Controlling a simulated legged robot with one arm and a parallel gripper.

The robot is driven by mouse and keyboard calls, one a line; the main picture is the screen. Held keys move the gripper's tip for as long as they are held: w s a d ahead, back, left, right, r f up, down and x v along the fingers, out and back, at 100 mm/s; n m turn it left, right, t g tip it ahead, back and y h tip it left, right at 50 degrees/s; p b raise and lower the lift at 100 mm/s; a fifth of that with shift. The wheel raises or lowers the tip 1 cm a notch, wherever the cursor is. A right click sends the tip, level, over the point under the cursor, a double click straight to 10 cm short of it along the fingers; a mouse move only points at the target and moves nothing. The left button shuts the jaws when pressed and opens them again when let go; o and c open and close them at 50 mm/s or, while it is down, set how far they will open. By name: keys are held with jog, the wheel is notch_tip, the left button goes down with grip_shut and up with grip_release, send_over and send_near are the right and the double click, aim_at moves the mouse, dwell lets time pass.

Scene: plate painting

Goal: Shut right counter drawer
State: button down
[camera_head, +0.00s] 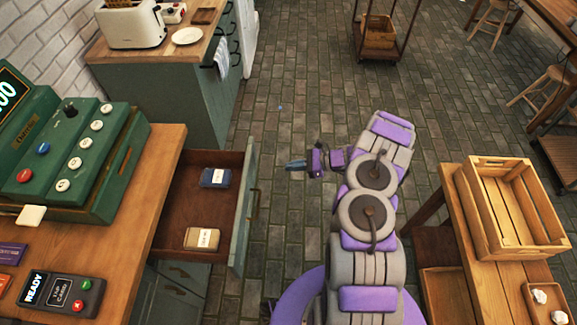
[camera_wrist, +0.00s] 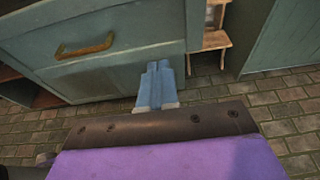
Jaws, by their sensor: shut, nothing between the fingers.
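The counter drawer (camera_head: 243,207) stands pulled out from the wooden counter (camera_head: 140,220), with its green front facing right. A dark blue box (camera_head: 215,178) and a tan box (camera_head: 202,238) lie inside it. My gripper (camera_head: 288,165) is to the right of the drawer front, apart from it, with its blue fingers together and empty. In the wrist view, my shut blue fingers (camera_wrist: 158,72) point toward a green drawer front (camera_wrist: 95,40) with a brass handle (camera_wrist: 85,47). I cannot tell the exact gap there.
A green cash register (camera_head: 70,150) and a card reader (camera_head: 62,292) sit on the counter. A toaster (camera_head: 130,24) stands on the cabinet behind. A wooden crate (camera_head: 505,205) sits on the table at right.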

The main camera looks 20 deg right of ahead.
jog(key=b, duration=0.3)
send_near(253, 169)
jog(key=a+f, duration=0.1)
jog(key=w+a+f, duration=0.2)
jog(key=a, duration=0.1)
jog(key=shift+a, duration=0.1)
jog(key=shift+w+a+r, duration=0.1)
jog(key=shift+w+a, duration=0.05)
jog(key=shift+a, duration=0.55)
jog(key=shift+w+r, duration=0.1)
jog(key=shift+w, duration=0.05)
